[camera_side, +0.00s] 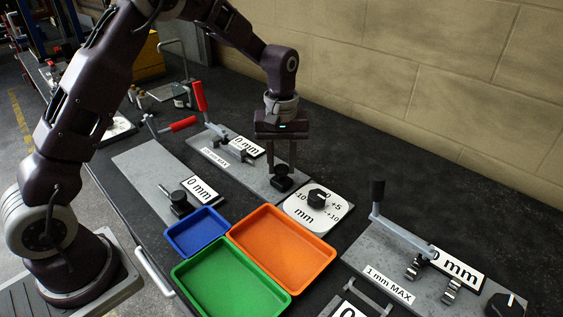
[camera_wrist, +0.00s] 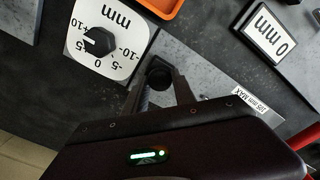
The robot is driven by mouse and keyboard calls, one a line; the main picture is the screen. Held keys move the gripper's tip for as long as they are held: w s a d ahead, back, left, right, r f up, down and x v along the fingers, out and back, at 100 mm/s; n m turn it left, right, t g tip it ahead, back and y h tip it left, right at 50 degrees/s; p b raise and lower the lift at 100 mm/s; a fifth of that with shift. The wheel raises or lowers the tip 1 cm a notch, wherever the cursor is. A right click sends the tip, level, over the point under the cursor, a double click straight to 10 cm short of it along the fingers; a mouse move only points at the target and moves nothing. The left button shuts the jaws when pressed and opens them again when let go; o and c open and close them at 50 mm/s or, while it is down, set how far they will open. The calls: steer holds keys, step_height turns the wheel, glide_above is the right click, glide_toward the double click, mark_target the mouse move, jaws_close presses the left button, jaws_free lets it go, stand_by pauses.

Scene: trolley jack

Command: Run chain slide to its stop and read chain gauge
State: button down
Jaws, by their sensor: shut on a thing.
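My gripper (camera_side: 283,172) points down at the right end of a long grey plate (camera_side: 262,178) and is shut on a black knob (camera_side: 283,184) there. In the wrist view the round black knob (camera_wrist: 158,72) shows between my two fingertips (camera_wrist: 160,85). The plate has a label ending in "mm MAX" (camera_side: 215,155), which reads "105 mm MAX" in the wrist view (camera_wrist: 255,100). A gauge sign (camera_side: 247,147) reading 0 mm stands behind the label, beside small metal parts. I cannot tell which part is the chain slide.
A white dial (camera_side: 300,213) with a black knob lies close beside my gripper. Orange (camera_side: 262,245), green (camera_side: 245,293) and blue (camera_side: 183,240) trays stand in front. A red-handled lever (camera_side: 200,97) rises at the plate's far end. Another 0 mm sign (camera_side: 200,190) stands on the left plate.

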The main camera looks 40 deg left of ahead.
stand_by(0.9)
steer(key=shift+a, duration=2.8)
steer(key=c, duration=1)
jaws_free()
step_height(320, 180, up, 7)
steer(key=shift+r, duration=0.1)
